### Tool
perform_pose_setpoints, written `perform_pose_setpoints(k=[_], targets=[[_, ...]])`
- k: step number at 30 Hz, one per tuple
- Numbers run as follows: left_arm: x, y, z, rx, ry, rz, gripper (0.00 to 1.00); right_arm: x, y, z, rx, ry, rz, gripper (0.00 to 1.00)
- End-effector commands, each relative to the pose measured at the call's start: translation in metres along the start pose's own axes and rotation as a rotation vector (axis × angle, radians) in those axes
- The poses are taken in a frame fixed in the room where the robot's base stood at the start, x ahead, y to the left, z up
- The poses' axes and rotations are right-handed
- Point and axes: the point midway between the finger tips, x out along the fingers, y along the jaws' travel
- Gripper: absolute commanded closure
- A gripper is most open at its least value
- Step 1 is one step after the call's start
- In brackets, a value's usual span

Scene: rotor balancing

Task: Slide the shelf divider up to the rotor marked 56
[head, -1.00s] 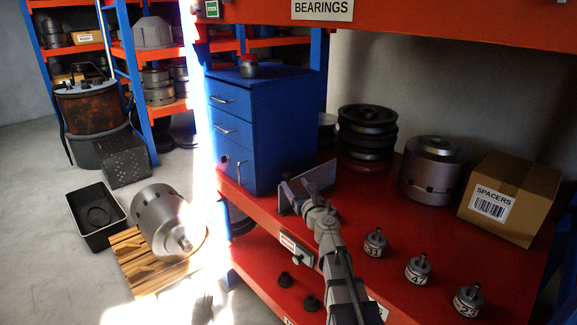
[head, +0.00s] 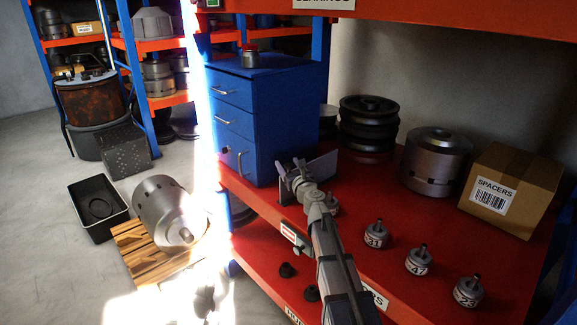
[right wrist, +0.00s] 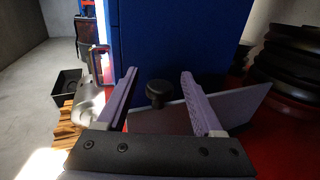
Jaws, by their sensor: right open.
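The shelf divider (head: 322,168) is a thin grey plate on the red shelf, by the blue drawer cabinet's right front corner. In the right wrist view, the divider (right wrist: 238,108) has a black knob (right wrist: 158,92). My right gripper (head: 291,170) is open at the divider; in the wrist view the knob shows between its fingers (right wrist: 159,76), and contact cannot be told. Small rotors stand in a row: one (head: 376,235) with a label like 31 or 33, one marked 47 (head: 418,261), one (head: 468,292) with an unclear label. Another (head: 332,204) is mostly hidden behind my right arm; no 56 is readable.
The blue drawer cabinet (head: 265,120) stands left of the divider. Black stacked discs (head: 368,125), a large steel cylinder (head: 436,162) and a SPACERS box (head: 510,190) line the back. Bare red shelf lies between the divider and the row of small rotors.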

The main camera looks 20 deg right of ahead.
Motion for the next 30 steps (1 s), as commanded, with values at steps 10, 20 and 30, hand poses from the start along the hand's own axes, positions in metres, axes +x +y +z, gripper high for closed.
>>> perform_pose_setpoints(k=[10,20,30], targets=[[0.0000,0.0000,0.0000,0.000,0.000,0.000,0.50,-0.0007,-0.0002,0.0000,0.000,0.000,0.000,0.59],[0.0000,0.0000,0.0000,0.000,0.000,0.000,0.50,-0.0008,-0.0002,0.0000,0.000,0.000,0.000,0.96],[0.0000,0.0000,0.0000,0.000,0.000,0.000,0.50,-0.0008,-0.0002,0.0000,0.000,0.000,0.000,1.00]])
